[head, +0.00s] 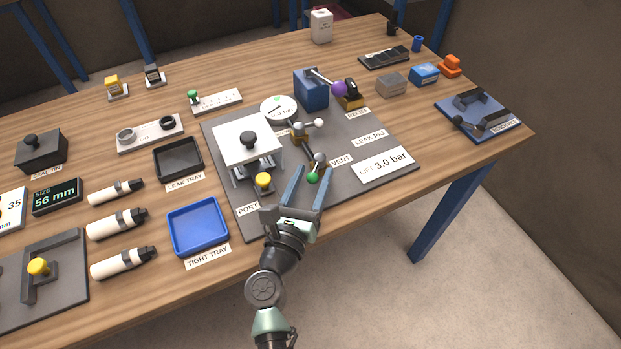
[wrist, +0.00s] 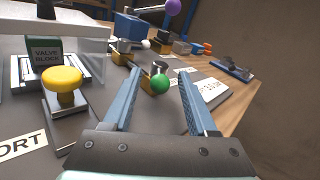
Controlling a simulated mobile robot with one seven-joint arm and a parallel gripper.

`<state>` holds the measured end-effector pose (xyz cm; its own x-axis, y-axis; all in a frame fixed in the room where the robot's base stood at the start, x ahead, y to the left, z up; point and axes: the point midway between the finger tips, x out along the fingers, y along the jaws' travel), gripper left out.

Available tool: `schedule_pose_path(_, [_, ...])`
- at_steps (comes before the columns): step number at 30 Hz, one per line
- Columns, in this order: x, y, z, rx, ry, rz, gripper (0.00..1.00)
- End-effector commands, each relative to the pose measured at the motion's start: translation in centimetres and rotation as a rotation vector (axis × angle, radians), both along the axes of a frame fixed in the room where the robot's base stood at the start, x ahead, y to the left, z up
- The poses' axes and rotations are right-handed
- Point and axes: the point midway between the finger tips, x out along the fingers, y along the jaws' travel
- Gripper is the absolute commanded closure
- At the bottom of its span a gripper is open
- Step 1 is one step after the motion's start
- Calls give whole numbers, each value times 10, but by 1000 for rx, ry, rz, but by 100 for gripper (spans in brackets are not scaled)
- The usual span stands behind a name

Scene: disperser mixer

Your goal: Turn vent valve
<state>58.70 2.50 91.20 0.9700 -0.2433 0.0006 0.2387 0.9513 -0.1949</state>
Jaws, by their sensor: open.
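The vent valve (head: 319,162) stands on the grey leak rig plate (head: 384,137), beside the VENT label (head: 342,160). Its lever ends in a green ball knob (head: 313,178). My gripper (head: 309,187) is open, with its two blue fingers on either side of the green knob in the head view. In the wrist view the green knob (wrist: 160,84) shows between the fingertips (wrist: 160,80), slightly beyond them. I cannot tell whether a finger touches it. Part of the valve body is behind the knob in the wrist view.
A yellow knob (head: 263,180) stands close left of my gripper, below a white raised cover (head: 246,140). A second valve with a white ball (head: 318,122) and a purple-knobbed lever (head: 339,89) are farther back. The blue tray (head: 197,227) lies to the left.

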Motion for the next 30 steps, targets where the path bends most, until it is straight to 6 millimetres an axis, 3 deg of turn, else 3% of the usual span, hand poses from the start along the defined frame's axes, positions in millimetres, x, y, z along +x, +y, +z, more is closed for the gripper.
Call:
schedule_pose_path(8, [-25,6,-1,0,2,1,42])
schedule_pose_path(21, [-108,27,-2,0,2,1,42])
schedule_pose_path(30, [-126,32,0,1,-1,0,42])
